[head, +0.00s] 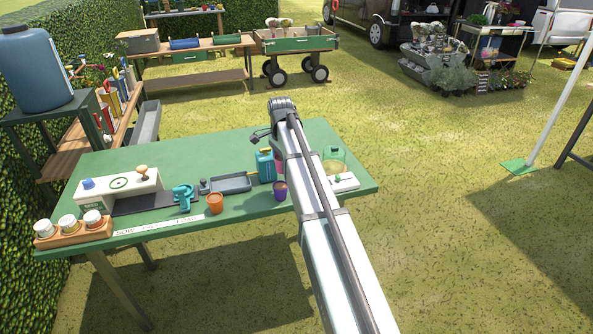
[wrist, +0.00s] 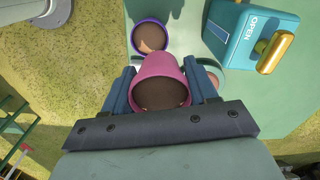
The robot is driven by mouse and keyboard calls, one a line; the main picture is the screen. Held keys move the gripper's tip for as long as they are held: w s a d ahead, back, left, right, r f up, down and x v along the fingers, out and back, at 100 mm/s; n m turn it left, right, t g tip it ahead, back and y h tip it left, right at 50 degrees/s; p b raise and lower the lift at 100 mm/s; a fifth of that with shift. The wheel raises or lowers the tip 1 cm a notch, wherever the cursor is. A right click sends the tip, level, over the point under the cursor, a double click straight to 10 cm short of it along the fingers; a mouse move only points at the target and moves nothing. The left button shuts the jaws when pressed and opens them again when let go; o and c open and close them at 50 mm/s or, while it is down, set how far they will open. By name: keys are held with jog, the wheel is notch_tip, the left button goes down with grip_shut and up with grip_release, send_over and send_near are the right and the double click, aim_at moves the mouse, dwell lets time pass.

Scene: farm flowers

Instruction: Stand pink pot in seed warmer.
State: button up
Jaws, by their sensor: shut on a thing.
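The pink pot (wrist: 162,68), filled with brown soil, sits between the two blue fingers of my gripper (wrist: 160,82) in the wrist view. The fingers are shut on its sides. In the head view my arm largely hides the gripper and the pot over the right part of the green table. A white unit with a blue knob (head: 119,187) stands at the left of the table. A low white base with a green knob (head: 343,183) lies at the right, beside a clear dome (head: 335,160). I cannot tell for sure which is the seed warmer.
A purple pot (head: 280,190) stands close to the held pot; it also shows in the wrist view (wrist: 150,37). An orange pot (head: 215,203), grey tray (head: 230,183) and rack of jars (head: 72,226) stand further left.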

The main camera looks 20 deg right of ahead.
jog(key=shift+w+d+r+n, duration=0.7)
jog(key=shift+w+d+n, duration=0.2)
jog(key=shift+w+d, duration=3.9)
jog(key=shift+f, duration=4.6)
jog(key=shift+f, duration=0.15)
jog(key=o, duration=1.1)
notch_tip(320, 180, up, 12)
jog(key=shift+r, duration=0.2)
